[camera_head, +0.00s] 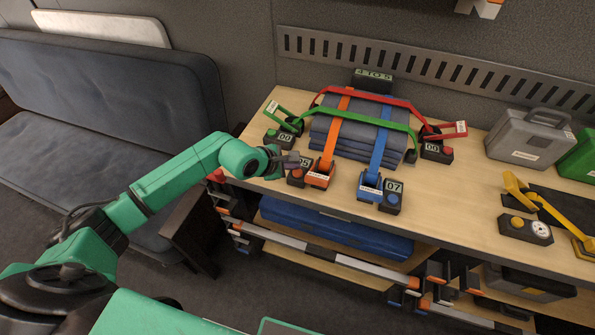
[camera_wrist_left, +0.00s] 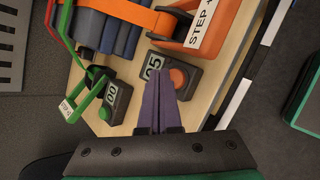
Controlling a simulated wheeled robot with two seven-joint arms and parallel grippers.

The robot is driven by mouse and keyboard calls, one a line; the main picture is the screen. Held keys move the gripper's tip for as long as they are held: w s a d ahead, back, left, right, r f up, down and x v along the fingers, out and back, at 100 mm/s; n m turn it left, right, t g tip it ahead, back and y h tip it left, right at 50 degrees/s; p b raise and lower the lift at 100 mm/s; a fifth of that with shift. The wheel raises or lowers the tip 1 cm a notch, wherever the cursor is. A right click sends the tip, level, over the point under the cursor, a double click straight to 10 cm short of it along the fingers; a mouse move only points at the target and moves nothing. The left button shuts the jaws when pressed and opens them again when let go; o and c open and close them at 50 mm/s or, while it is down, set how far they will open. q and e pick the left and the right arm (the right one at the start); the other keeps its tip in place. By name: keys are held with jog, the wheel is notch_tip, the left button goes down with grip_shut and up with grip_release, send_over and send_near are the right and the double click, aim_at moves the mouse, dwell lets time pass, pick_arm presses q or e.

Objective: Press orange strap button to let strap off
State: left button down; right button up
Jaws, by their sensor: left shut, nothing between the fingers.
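The orange strap (camera_head: 334,140) runs over a stack of folded grey-blue pads (camera_head: 358,125) to an orange buckle (camera_head: 319,177) at the table's front edge. Beside the buckle sits a dark box (camera_head: 295,180) marked 05, with a round orange button (camera_wrist_left: 178,77) that shows clearly in the left wrist view. My left gripper (camera_head: 301,160) is shut and empty, just above and beside this box. In the left wrist view its purple fingers (camera_wrist_left: 157,85) end at the box, left of the button. I cannot tell whether they touch it. My right gripper is not in view.
Nearby are the blue strap's 07 box (camera_head: 392,197), the green strap's 00 box (camera_head: 279,138) and the red strap's box (camera_head: 436,149). A grey case (camera_head: 530,137) and a yellow-handled device (camera_head: 525,228) stand right. Bare tabletop (camera_head: 462,185) lies between.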

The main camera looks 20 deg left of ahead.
aim_at(294, 174)
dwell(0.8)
pick_arm(q)
jog(key=shift+f+b, duration=0.4)
jog(key=shift+b, duration=0.2)
jog(key=shift+f+b, duration=0.45)
jog(key=shift+b, duration=0.05)
dwell(0.3)
jog(key=shift+r, duration=0.15)
jog(key=shift+r+p, duration=0.45)
jog(key=shift+r, duration=0.25)
jog(key=shift+r+p, duration=1.5)
jog(key=shift+r, duration=1.05)
